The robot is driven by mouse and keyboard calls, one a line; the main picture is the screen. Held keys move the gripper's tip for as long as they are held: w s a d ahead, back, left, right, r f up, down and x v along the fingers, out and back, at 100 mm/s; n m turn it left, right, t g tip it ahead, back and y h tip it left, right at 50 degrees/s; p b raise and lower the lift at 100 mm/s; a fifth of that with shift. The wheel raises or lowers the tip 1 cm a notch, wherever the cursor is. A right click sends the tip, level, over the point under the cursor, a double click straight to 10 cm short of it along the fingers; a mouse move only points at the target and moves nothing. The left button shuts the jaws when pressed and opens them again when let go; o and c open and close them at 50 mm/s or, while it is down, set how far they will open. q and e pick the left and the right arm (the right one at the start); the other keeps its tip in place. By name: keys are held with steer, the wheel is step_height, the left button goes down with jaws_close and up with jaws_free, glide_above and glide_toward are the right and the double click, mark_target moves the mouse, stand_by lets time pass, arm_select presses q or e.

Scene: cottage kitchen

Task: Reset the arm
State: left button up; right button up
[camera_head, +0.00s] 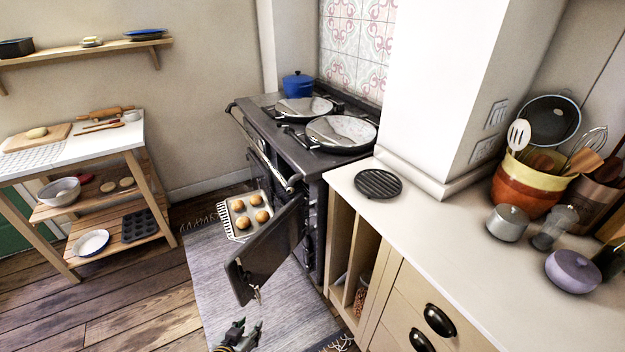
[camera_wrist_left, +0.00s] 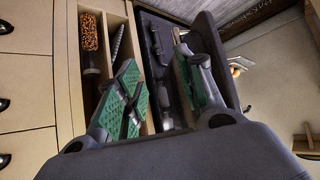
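My left gripper (camera_head: 244,332) is low at the bottom of the head view, over the striped rug and below the open oven door (camera_head: 265,258). In the left wrist view the gripper (camera_wrist_left: 160,70) has its two green-padded fingers spread apart. Nothing is between them. My right gripper is in neither view.
A tray (camera_head: 231,221) of several buns sits by the dark range cooker (camera_head: 314,160), left of its open door. The pale counter (camera_head: 420,225) with drawers is to the right. A wooden trolley (camera_head: 140,190) stands at the left. The rug (camera_head: 215,290) has free room.

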arm_select(q)
steer(key=s+a+r+g+y, duration=0.1)
steer(key=s+a+r+g, duration=0.1)
steer(key=s+r+g, duration=0.3)
steer(key=s+a+r+g+y, duration=0.1)
steer(key=s+a+r, duration=0.15)
steer(key=r, duration=0.45)
step_height(320, 180, down, 32)
steer(key=s+a+g, duration=0.1)
steer(key=s, duration=0.1)
steer(key=s+a+f, duration=0.4)
steer(key=s+f, duration=0.6)
steer(key=s+a+f+g, duration=0.1)
steer(key=s+a+f, duration=0.3)
steer(key=s+f, duration=0.6)
steer(key=shift+s+f+y, duration=0.25)
steer(key=shift+s+y, duration=0.05)
steer(key=shift+s, duration=0.05)
